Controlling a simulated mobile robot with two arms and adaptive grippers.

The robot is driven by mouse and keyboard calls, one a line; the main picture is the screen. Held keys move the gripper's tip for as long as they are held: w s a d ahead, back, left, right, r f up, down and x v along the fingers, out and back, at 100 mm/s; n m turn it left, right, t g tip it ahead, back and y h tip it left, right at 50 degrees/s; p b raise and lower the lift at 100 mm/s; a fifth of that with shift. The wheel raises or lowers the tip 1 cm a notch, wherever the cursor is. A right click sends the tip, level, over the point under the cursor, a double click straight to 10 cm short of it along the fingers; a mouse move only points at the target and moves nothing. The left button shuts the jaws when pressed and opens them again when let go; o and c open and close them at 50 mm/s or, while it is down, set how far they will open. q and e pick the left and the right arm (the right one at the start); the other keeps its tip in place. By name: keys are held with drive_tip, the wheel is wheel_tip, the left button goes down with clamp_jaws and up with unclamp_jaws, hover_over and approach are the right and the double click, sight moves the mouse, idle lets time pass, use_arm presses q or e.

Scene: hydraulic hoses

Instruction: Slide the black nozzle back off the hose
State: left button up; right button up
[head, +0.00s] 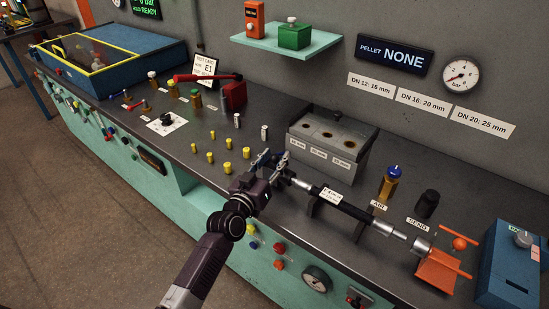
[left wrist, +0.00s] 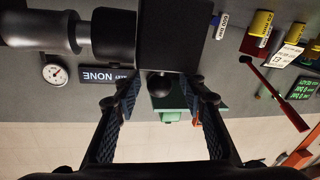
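The hose (head: 350,208) lies along the bench, right of my left gripper, with bright metal fittings at both ends and a white label. My left gripper (head: 272,157) is at the hose's left end, fingers apart. The left wrist view shows the fingers (left wrist: 166,108) open. Close beyond them are a dark rounded cylinder (left wrist: 35,30), a black block (left wrist: 175,35) and a black ball (left wrist: 158,86); I cannot tell which is the nozzle. In the head view the gripper partly hides this end, and no nozzle stands out clearly. My right gripper is not in view.
A grey block with labelled holes (head: 330,130) stands close behind the gripper. An orange clamp (head: 437,270) stands at the hose's right end. Black (head: 428,204) and yellow-blue (head: 389,185) upright parts stand behind the hose. Several yellow pieces (head: 228,168) stand to the left.

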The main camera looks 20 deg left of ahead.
use_arm(q)
clamp_jaws()
idle(0.3)
drive_tip(key=shift+a, duration=0.1)
drive_tip(key=a+b, duration=0.1)
drive_tip(key=w+a, duration=0.1)
drive_tip(key=a, duration=0.1)
drive_tip(key=shift+w+a+r+b, duration=0.1)
drive_tip(key=shift+a+r+b, duration=0.1)
drive_tip(key=shift+b, duration=0.2)
